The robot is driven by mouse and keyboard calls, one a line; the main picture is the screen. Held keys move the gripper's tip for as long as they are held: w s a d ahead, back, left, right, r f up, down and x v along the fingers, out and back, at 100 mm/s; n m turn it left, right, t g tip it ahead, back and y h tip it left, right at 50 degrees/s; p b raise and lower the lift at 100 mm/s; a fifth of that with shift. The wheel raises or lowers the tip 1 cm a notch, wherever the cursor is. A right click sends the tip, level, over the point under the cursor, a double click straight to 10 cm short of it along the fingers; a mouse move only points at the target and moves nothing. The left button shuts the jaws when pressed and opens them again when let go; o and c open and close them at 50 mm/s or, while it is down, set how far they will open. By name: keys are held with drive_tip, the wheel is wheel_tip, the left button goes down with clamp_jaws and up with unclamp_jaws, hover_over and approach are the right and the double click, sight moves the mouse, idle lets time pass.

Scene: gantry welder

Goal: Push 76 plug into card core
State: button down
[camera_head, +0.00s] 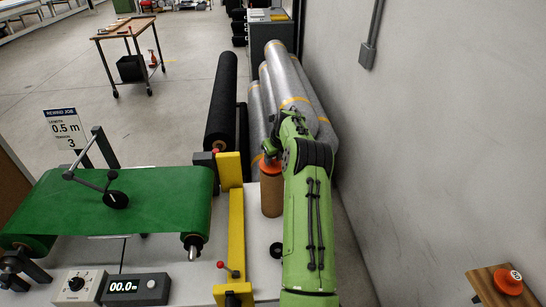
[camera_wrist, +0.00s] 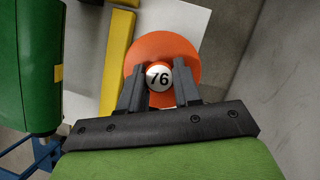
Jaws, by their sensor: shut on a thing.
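The 76 plug (camera_wrist: 160,52) is an orange disc with a round white face marked 76, seen from above in the wrist view. My gripper (camera_wrist: 160,76) is shut on its numbered knob, one dark finger on each side. In the head view the orange plug (camera_head: 270,168) shows under my gripper (camera_head: 270,150), at the top of the upright brown card core (camera_head: 271,195). The core stands on the pale bench just left of my green arm. In the wrist view the disc hides the core. I cannot tell how deep the plug sits.
A second orange plug (camera_head: 509,280) rests on a wooden block (camera_head: 497,287) at lower right. A yellow frame (camera_head: 236,235) and the green belt (camera_head: 130,205) are left of the core. Silver rolls (camera_head: 280,80) and a black roll (camera_head: 221,105) lie behind. A wall is right.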

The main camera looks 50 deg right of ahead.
drive_tip(key=shift+f+b, duration=0.6)
drive_tip(key=shift+f, duration=0.35)
drive_tip(key=c, duration=0.7)
unclamp_jaws()
drive_tip(key=b+v, duration=0.1)
drive_tip(key=v, duration=1.5)
drive_tip(key=shift+f, duration=0.1)
